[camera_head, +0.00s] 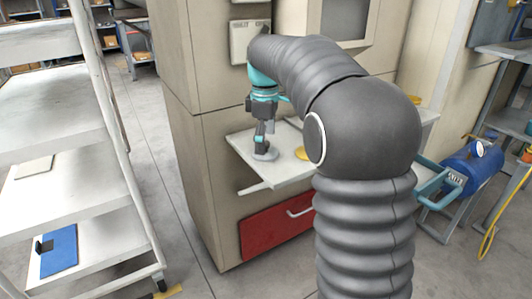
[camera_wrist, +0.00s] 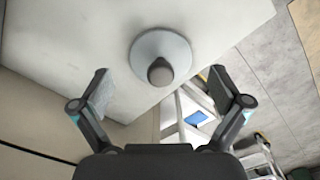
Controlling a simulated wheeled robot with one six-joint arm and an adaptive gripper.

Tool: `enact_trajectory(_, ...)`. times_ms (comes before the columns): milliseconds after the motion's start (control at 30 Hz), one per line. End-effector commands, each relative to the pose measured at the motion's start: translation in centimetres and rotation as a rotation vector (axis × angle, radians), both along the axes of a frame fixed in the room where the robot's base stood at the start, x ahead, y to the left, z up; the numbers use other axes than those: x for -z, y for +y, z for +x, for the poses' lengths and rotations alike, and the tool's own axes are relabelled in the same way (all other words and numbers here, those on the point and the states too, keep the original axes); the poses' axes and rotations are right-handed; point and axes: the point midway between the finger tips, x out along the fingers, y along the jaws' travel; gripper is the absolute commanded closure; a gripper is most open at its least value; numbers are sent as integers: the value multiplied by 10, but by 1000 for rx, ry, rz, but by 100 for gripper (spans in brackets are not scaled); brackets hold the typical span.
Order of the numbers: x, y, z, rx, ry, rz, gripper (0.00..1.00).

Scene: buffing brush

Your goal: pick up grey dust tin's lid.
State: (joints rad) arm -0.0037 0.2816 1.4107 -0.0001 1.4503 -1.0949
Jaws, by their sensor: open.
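A round grey lid with a darker knob (camera_wrist: 160,72) lies on a white shelf (camera_wrist: 70,35) in the wrist view. In the head view the grey disc (camera_head: 265,156) sits on the shelf (camera_head: 246,143) directly below my gripper (camera_head: 262,138). In the wrist view my gripper (camera_wrist: 160,85) is open and empty, with one finger on each side of the knob's line and clear of it. Whether a tin is under the lid cannot be told. The fingertips' exact height above the lid is unclear.
A yellow round item (camera_head: 301,153) lies on the shelf to the right, partly behind my arm. A red drawer (camera_head: 275,228) is below the shelf. A white rack (camera_head: 75,150) stands at the left, and a blue tank (camera_head: 470,170) at the right.

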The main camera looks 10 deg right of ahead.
Motion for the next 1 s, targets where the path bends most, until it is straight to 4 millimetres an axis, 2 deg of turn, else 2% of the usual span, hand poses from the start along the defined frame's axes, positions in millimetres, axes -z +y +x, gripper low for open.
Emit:
enact_trajectory(100,10,0,0,0,0,0,1)
enact_trajectory(367,12,0,0,0,-1,0,1)
enact_trajectory(467,12,0,0,0,-1,0,23)
enact_trajectory(700,12,0,0,0,-1,0,83)
enact_trajectory(767,12,0,0,0,-1,0,97)
enact_trajectory(1000,12,0,0,0,0,0,97)
